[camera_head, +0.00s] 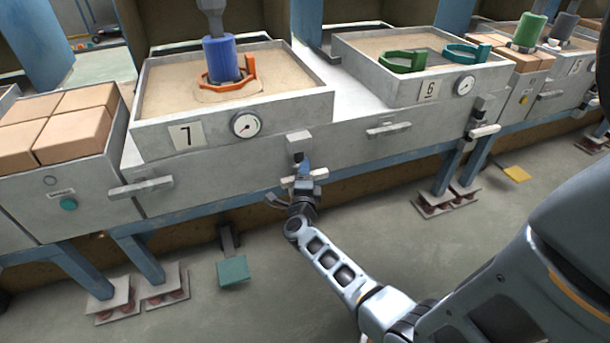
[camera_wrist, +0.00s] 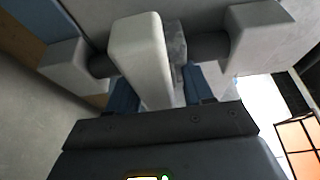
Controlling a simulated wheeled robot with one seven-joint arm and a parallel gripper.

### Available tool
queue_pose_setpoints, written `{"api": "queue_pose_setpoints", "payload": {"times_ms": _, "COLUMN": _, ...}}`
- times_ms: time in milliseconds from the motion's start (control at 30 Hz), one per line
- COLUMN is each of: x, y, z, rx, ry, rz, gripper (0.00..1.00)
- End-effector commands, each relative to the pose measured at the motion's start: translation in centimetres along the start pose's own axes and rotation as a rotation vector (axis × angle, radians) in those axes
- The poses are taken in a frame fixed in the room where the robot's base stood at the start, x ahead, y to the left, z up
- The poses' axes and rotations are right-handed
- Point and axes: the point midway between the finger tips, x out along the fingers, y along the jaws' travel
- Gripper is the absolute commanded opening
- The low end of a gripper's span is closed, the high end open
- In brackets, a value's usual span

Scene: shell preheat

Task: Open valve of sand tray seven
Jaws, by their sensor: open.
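Sand tray seven (camera_head: 290,108) is the grey sand-filled tray at the left with a "7" plate (camera_head: 186,135) and a round gauge (camera_head: 246,125). Its valve (camera_head: 298,138) is on the bench front below the tray's right end, partly hidden behind my gripper (camera_head: 305,170). In the wrist view, the valve's pale lever (camera_wrist: 140,50) reaches down between the two blue fingers of my gripper (camera_wrist: 160,90). The fingers are apart, one on each side of it; whether either touches it is unclear. The lever stands before a dark bar between two pale blocks.
A blue cylinder (camera_head: 221,60) in an orange ring (camera_head: 227,82) stands in tray seven. Tray six (camera_head: 427,90) is to the right with its own gauge and valve (camera_head: 482,115). A green pedal (camera_head: 233,271) is on the floor below. Bare floor lies in front of the bench.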

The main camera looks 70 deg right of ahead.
Motion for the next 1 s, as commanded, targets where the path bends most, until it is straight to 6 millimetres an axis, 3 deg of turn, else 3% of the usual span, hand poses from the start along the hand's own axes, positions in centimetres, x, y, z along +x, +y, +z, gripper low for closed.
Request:
{"api": "queue_pose_setpoints", "payload": {"times_ms": 200, "x": 0.02, "y": -0.01, "z": -0.02, "rx": -0.001, "ry": 0.0, "rz": 0.0, "gripper": 0.51}}
{"api": "queue_pose_setpoints", "payload": {"times_ms": 733, "x": -0.03, "y": 0.02, "z": 0.0, "rx": -0.001, "ry": 0.0, "rz": 0.0, "gripper": 0.0}}
{"api": "queue_pose_setpoints", "payload": {"times_ms": 1000, "x": -0.05, "y": 0.05, "z": 0.0, "rx": -0.002, "ry": -0.001, "rz": 0.0, "gripper": 0.0}}
